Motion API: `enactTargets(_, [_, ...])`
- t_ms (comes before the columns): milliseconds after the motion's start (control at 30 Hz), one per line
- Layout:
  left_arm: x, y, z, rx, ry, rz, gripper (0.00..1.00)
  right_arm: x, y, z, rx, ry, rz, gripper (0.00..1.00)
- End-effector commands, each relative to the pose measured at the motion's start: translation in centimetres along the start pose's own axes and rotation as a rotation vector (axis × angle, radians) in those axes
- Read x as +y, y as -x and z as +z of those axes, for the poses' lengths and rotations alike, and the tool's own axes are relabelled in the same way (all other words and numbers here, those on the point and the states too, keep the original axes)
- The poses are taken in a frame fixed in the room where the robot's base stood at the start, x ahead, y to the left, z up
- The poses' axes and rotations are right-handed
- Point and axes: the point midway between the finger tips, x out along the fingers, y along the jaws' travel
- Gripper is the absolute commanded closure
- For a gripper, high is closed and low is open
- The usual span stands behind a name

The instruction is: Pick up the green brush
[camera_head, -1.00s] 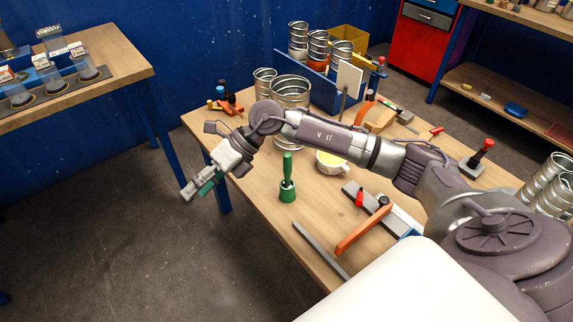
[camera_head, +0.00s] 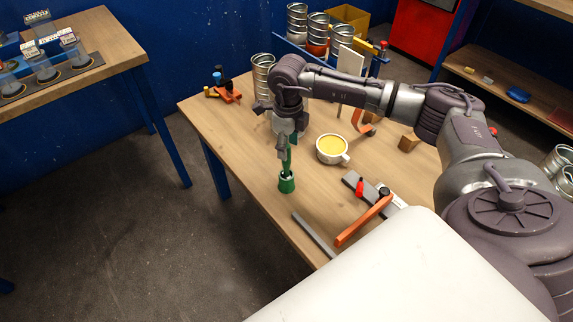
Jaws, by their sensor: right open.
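The green brush (camera_head: 289,162) stands upright on the wooden table, its handle rising from a green pot-like base (camera_head: 286,185). My right gripper (camera_head: 286,147) is open and points down over the brush, with its fingers at the upper part of the handle. The fingers partly hide the handle top. I cannot tell whether they touch it. My left gripper is not in view.
A cup of yellow contents (camera_head: 332,149) stands just right of the brush. An orange-handled tool (camera_head: 364,220) and a grey bar (camera_head: 314,235) lie in front. Metal duct pieces (camera_head: 263,77) stand behind. The table's left edge (camera_head: 233,160) is clear.

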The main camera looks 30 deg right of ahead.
Motion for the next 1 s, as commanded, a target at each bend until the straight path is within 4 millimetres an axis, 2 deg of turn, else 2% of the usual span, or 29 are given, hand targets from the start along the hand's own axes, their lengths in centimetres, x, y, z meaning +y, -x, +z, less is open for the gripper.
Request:
enactTargets(233, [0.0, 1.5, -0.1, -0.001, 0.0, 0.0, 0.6, 0.1, -3.0, 0.4, 0.003, 0.001, 0.003, 0.47])
enactTargets(400, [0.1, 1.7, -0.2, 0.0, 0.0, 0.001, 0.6, 0.1, -5.0, 0.5, 0.001, 0.001, 0.003, 0.47])
enactTargets(667, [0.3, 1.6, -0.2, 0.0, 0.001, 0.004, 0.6, 0.1, -5.3, 0.5, -0.001, 0.001, 0.002, 0.47])
enactTargets(900, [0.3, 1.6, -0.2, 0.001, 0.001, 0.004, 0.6, 0.1, -5.2, 0.5, -0.001, 0.001, 0.002, 0.87])
enactTargets(1000, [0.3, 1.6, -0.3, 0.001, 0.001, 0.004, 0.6, 0.1, -5.2, 0.5, -0.001, 0.001, 0.002, 1.0])
